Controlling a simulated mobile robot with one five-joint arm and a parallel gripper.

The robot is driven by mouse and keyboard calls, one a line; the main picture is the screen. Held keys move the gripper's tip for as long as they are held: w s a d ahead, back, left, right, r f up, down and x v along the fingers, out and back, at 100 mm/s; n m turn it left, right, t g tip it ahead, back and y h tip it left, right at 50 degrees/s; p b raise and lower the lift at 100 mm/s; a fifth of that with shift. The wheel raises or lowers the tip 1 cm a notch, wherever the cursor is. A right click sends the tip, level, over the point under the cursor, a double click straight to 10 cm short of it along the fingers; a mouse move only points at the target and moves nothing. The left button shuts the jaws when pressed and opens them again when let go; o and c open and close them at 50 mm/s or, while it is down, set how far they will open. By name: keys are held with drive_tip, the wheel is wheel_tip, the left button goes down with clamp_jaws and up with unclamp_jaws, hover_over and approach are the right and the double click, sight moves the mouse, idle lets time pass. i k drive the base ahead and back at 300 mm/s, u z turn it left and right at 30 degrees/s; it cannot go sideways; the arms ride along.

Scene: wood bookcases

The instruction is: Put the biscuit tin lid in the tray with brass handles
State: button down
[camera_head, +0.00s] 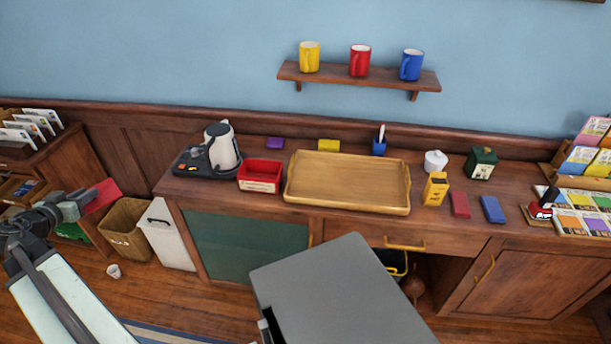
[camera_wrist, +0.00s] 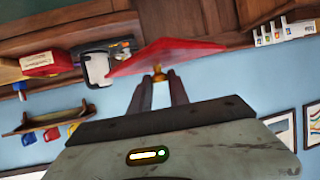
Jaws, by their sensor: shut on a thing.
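The red lid (camera_head: 103,198) is held up at the left in the head view, in front of the left cabinet and bins. It also shows in the wrist view (camera_wrist: 165,57), as a flat red piece with a small brass knob. My gripper (camera_head: 78,205) is shut on that knob; its two fingers show in the wrist view (camera_wrist: 159,82). The wooden tray (camera_head: 345,182) lies on the counter, right of the lid and well apart from it.
A red box (camera_head: 260,176) and a kettle (camera_head: 221,145) stand left of the tray. A yellow tin (camera_head: 435,188) stands close to its right end. A yellow block (camera_head: 328,145) and a blue cup (camera_head: 379,147) stand behind. A mug shelf (camera_head: 360,79) hangs above.

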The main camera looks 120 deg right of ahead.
sight(376, 178)
drive_tip(key=k, duration=1.2)
drive_tip(key=u, duration=0.7)
drive_tip(key=i, duration=0.5)
drive_tip(key=z, duration=0.15)
